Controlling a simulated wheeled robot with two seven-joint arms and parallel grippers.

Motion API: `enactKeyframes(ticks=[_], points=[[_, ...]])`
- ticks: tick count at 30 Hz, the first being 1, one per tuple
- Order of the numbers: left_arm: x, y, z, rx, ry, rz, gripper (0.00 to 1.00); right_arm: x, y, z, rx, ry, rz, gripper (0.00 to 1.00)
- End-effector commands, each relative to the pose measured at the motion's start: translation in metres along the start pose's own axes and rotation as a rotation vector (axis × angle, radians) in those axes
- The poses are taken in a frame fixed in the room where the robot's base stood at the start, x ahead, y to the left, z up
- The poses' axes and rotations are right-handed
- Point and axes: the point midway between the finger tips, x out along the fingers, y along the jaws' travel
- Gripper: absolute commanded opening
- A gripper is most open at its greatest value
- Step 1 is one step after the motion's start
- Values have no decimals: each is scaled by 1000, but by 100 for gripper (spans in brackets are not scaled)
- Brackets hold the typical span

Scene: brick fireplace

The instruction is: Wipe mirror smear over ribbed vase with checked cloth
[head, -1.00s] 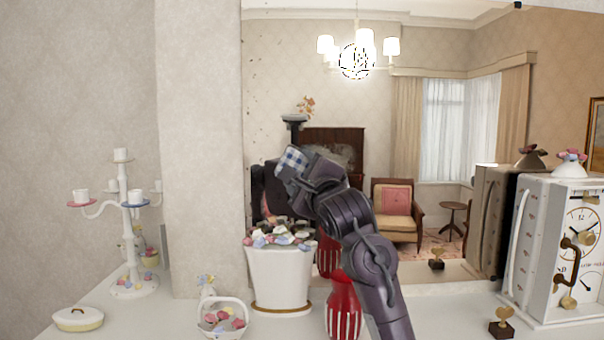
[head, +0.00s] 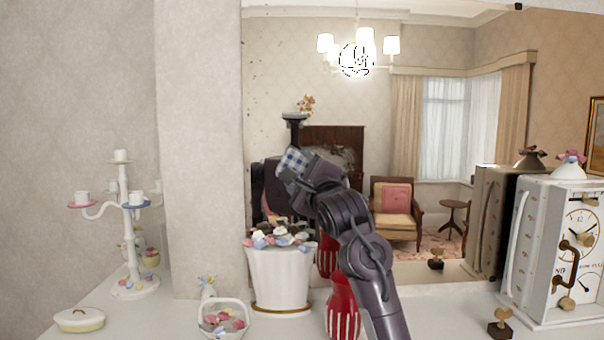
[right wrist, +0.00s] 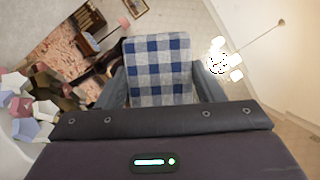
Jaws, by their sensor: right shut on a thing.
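The blue-and-white checked cloth (head: 293,161) is at the tip of my right gripper (head: 303,168), which is shut on it. In the right wrist view the cloth (right wrist: 159,68) spans the room between the two dark fingers. The cloth is in front of the mirror (head: 410,110), above the white fluted pot; I cannot tell whether it touches the glass. A red vase with white ribs (head: 343,310) stands below my right arm, partly hidden by it. Small dark specks show along the mirror's left edge; I cannot make out a distinct smear. My left gripper is out of view.
The white fluted pot (head: 280,277) holds colourful sweets. A white basket (head: 224,319), a candle stand (head: 134,235) and a lidded dish (head: 79,320) stand left. A white clock box (head: 566,250) and a small heart ornament (head: 501,323) stand right. The shelf between red vase and ornament is mostly clear.

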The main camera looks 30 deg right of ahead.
Motion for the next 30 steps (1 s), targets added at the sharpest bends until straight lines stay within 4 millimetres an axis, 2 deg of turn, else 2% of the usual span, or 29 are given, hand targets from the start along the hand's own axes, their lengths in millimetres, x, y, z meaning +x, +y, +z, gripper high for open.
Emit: enactKeyframes(ticks=[19,30], points=[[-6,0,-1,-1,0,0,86,8,-2,-6,1,0,-1,43],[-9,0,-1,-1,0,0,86,-4,-17,-30,2,-1,-1,43]])
